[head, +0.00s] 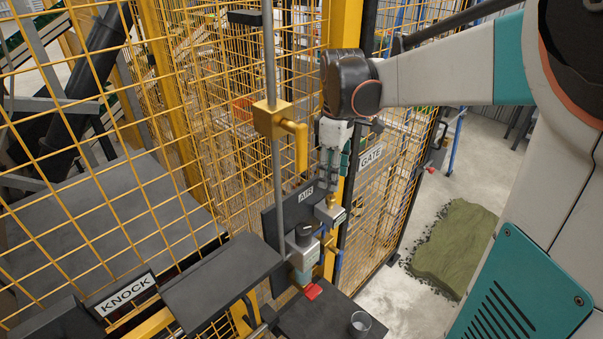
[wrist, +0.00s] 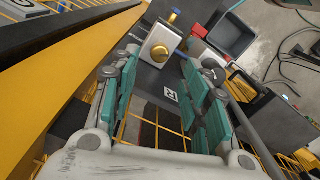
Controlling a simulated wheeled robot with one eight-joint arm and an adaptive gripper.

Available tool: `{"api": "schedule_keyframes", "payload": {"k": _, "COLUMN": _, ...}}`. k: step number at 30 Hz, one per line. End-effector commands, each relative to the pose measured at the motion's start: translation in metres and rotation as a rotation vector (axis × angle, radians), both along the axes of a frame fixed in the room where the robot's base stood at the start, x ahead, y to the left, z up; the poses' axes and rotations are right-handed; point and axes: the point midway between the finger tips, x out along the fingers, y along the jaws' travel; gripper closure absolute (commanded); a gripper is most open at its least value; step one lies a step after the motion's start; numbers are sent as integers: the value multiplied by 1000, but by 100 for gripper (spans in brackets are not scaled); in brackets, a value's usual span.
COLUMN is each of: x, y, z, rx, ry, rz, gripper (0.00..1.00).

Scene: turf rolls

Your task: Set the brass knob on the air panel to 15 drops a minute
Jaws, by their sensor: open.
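The air panel (head: 271,226) is a dark plate with an AIR label, fixed by the yellow mesh fence. The brass knob (wrist: 160,52) is round and sits on a pale grey block in the wrist view. In the head view the knob (head: 331,200) is small and partly hidden just below my gripper (head: 328,181). My gripper (wrist: 164,72) is open, with its teal-padded fingers on either side of the knob in the picture and nothing between them. I cannot tell whether either finger touches it. No drop reading is legible.
A unit with a black cap (head: 304,231) and a red tab (head: 313,291) sit lower on the panel. A clear cup (head: 360,322) stands on a dark shelf. Green turf (head: 455,250) lies on the floor.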

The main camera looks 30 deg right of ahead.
Motion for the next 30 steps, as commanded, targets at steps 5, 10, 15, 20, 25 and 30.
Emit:
{"api": "schedule_keyframes", "payload": {"k": 5, "x": 0, "y": 0, "z": -37, "rx": 0, "ry": 0, "rz": -1, "gripper": 57}}
{"api": "schedule_keyframes", "payload": {"k": 10, "x": 0, "y": 0, "z": -64, "rx": 0, "ry": 0, "rz": -1, "gripper": 57}}
{"api": "schedule_keyframes", "payload": {"k": 15, "x": 0, "y": 0, "z": -80, "rx": 0, "ry": 0, "rz": -1, "gripper": 57}}
{"api": "schedule_keyframes", "payload": {"k": 20, "x": 0, "y": 0, "z": -85, "rx": 0, "ry": 0, "rz": -1, "gripper": 57}}
{"api": "schedule_keyframes", "payload": {"k": 25, "x": 0, "y": 0, "z": -85, "rx": 0, "ry": 0, "rz": -1, "gripper": 57}}
{"api": "schedule_keyframes", "payload": {"k": 30, "x": 0, "y": 0, "z": -85, "rx": 0, "ry": 0, "rz": -1, "gripper": 85}}
